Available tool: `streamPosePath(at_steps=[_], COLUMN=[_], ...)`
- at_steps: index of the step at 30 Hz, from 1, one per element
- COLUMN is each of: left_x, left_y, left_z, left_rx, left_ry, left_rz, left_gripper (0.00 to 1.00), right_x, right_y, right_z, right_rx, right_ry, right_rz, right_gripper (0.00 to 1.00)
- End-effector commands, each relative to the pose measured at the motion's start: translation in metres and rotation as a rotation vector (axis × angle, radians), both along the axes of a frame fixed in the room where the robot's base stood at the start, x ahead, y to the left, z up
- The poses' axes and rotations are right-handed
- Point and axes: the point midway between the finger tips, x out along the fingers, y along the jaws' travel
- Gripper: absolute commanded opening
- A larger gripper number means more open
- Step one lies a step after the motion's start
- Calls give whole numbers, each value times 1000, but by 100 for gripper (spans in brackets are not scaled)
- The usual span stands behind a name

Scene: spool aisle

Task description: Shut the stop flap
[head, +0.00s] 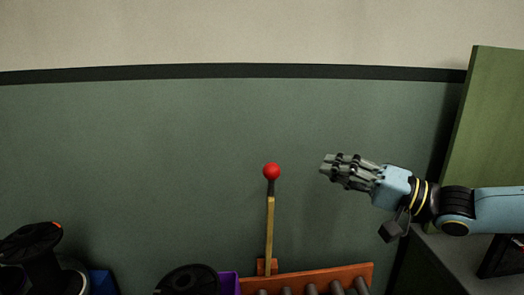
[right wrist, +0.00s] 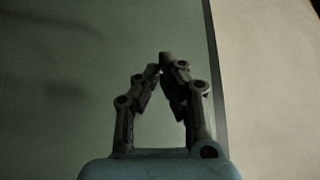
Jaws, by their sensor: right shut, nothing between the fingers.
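A narrow yellow upright (head: 270,230) with a dark neck and a red ball (head: 271,171) on top stands at an orange rail (head: 330,277) in the head view; it looks like the stop flap's lever. It is close to vertical. The flap itself cannot be made out. My right gripper (head: 326,168) is to the right of the red ball, at about its height in the picture and apart from it. Its fingers point left and are shut and empty. In the right wrist view the fingertips (right wrist: 160,66) meet, with only wall behind. My left gripper is not in view.
Several grey rollers (head: 311,290) line the orange rail. Black spools stand at the lower left (head: 32,242) and beside the rail (head: 187,280), near a purple box (head: 229,284) and a blue thing (head: 102,281). A green panel (head: 490,130) rises at right. The wall behind is clear.

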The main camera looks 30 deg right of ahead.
Motion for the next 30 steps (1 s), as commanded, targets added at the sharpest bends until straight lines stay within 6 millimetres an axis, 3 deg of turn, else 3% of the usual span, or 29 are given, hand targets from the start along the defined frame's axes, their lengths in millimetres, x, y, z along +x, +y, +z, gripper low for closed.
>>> streamPosePath(at_steps=[3,5,10,14,20,25,30], left_x=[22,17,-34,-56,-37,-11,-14], left_y=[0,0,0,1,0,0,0], left_z=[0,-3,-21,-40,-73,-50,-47], left_rx=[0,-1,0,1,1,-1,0], left_ry=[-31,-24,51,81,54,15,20], left_rz=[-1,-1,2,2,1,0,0], left_gripper=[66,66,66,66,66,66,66], right_x=[1,5,28,52,84,68,59], right_y=[-2,0,13,28,46,62,70], right_z=[8,9,11,14,19,20,14], right_rx=[35,39,40,38,35,38,38], right_ry=[-14,-17,-21,-21,-20,-14,-14], right_rz=[23,26,25,25,23,23,22], right_gripper=[0,0,0,0,0,0,0])
